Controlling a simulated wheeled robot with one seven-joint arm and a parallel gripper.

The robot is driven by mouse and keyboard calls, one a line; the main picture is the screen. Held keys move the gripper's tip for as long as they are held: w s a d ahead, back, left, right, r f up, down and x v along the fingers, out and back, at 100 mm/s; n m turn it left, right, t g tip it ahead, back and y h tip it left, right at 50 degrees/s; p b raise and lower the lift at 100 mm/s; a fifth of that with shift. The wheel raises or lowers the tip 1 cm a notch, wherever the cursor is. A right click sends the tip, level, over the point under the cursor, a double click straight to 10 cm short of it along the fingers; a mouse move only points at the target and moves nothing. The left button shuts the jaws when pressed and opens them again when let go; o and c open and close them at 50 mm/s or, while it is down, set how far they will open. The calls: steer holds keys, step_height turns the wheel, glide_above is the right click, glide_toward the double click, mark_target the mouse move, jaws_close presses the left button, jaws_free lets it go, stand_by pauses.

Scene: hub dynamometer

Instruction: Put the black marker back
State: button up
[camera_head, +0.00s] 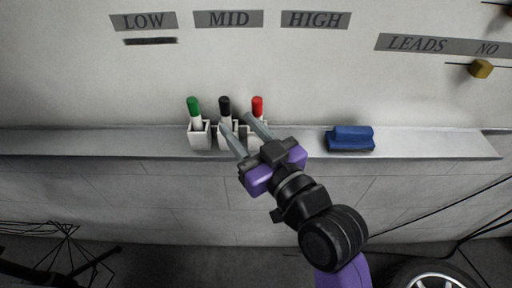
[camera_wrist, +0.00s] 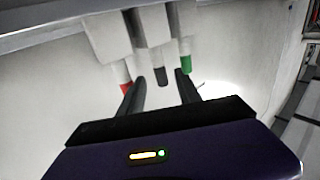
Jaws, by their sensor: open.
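The black marker (camera_head: 224,104) stands upright, cap up, in the middle white holder on the wall ledge, between the green marker (camera_head: 193,105) and the red marker (camera_head: 257,105). My gripper (camera_head: 236,121) is open, its fingers reaching toward the middle holder. In the wrist view, the black marker (camera_wrist: 160,76) shows between the two spread fingers, with no visible grip on it. The red marker (camera_wrist: 126,88) and green marker (camera_wrist: 186,64) lie to either side there. My fingers partly hide the middle and right holders in the head view; contact cannot be told.
The ledge (camera_head: 440,145) runs along the wall, with a blue eraser-like block (camera_head: 350,138) to the right. LOW, MID and HIGH labels are above, with a short dark line (camera_head: 151,41) under LOW. The left holder (camera_head: 199,135) bears the green marker. A wheel (camera_head: 436,277) is at lower right.

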steer(key=b+v, duration=0.1)
steer(key=v, duration=0.4)
steer(key=shift+s+d, duration=0.2)
steer(key=shift+s, duration=0.15)
steer(key=s+d+f+m+h, duration=0.5)
steer(key=s+d+f+h, duration=0.2)
steer(key=s+d+f, duration=0.5)
steer(key=s+d+f+h, duration=0.1)
steer(key=s+d, duration=0.2)
steer(key=s, duration=0.6)
steer(key=s+d+f+m+h, duration=0.1)
steer(key=s+d+f, duration=0.1)
steer(key=s, duration=0.7)
steer(key=shift+d+f+g+h, duration=0.2)
steer(key=shift+d+g+h, duration=0.1)
steer(key=shift+d, duration=0.5)
steer(key=shift+r, duration=0.1)
